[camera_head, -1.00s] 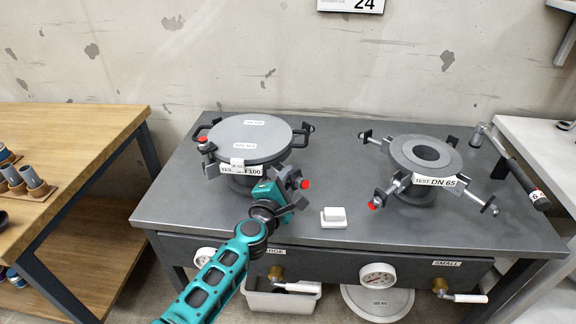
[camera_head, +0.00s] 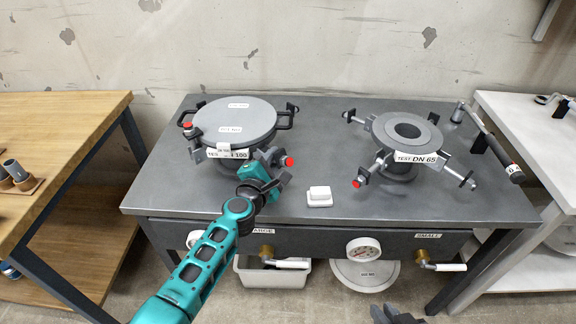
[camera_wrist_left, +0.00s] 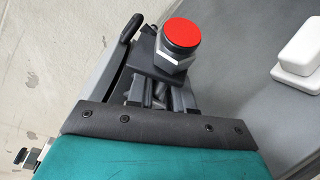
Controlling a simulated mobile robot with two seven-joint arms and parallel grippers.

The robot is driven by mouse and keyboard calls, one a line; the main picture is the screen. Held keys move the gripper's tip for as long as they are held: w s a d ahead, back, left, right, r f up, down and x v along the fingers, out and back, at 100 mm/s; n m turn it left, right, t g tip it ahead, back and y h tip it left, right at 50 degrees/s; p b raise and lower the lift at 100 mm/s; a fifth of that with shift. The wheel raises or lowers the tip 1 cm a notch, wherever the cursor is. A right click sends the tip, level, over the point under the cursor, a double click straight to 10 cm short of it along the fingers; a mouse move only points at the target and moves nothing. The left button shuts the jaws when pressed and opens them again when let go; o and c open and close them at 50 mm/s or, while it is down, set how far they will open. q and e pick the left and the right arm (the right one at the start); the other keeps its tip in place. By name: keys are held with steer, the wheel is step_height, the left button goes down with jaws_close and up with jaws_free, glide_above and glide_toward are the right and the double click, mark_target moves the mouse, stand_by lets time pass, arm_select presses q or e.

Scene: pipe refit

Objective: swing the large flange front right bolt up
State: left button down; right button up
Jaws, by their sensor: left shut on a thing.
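The large flange (camera_head: 235,122) stands on the left of the grey bench under a round lid. Its front right bolt (camera_head: 289,161) has a red end that points outward to the right, not upright. My left gripper (camera_head: 264,178) is shut on this bolt, beside the flange's front right edge. In the left wrist view the bolt's red cap and grey nut (camera_wrist_left: 181,42) face the camera beyond the dark gripper edge; the fingertips are hidden. Dark parts of my right gripper (camera_head: 392,314) show at the bottom edge, cut off by the frame; its opening is unclear.
The small flange (camera_head: 403,135) stands on the right of the bench, with a wrench-like tool (camera_head: 497,150) beyond it. A small white block (camera_head: 319,197) lies between the flanges; bench around it is clear. A gauge (camera_head: 363,250) and valve handles line the front.

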steer(key=w+f+m+g, duration=0.1)
steer(key=f+m, duration=0.1)
steer(key=w+f+m+g+y, duration=0.1)
steer(key=f+m, duration=0.1)
steer(key=w+f+m+g, duration=0.1)
steer(key=f+m, duration=0.1)
steer(key=f, duration=0.1)
steer(key=shift+a+f+m+y, duration=0.1)
steer(key=shift+a+m+y, duration=0.2)
steer(key=shift+y, duration=0.1)
jaws_close()
steer(key=m+t+y, duration=0.4)
steer(key=m+y, duration=1)
steer(key=m, duration=0.2)
glide_toward(277, 158)
steer(key=shift+w+f, duration=1)
steer(key=shift+f, duration=0.25)
steer(key=shift+w+a+r, duration=0.1)
steer(key=shift+a+r, duration=0.4)
steer(key=shift+r, duration=0.25)
steer(key=shift+w+a+r, duration=0.1)
steer(key=shift+a+r, duration=0.4)
steer(key=shift+r, duration=0.25)
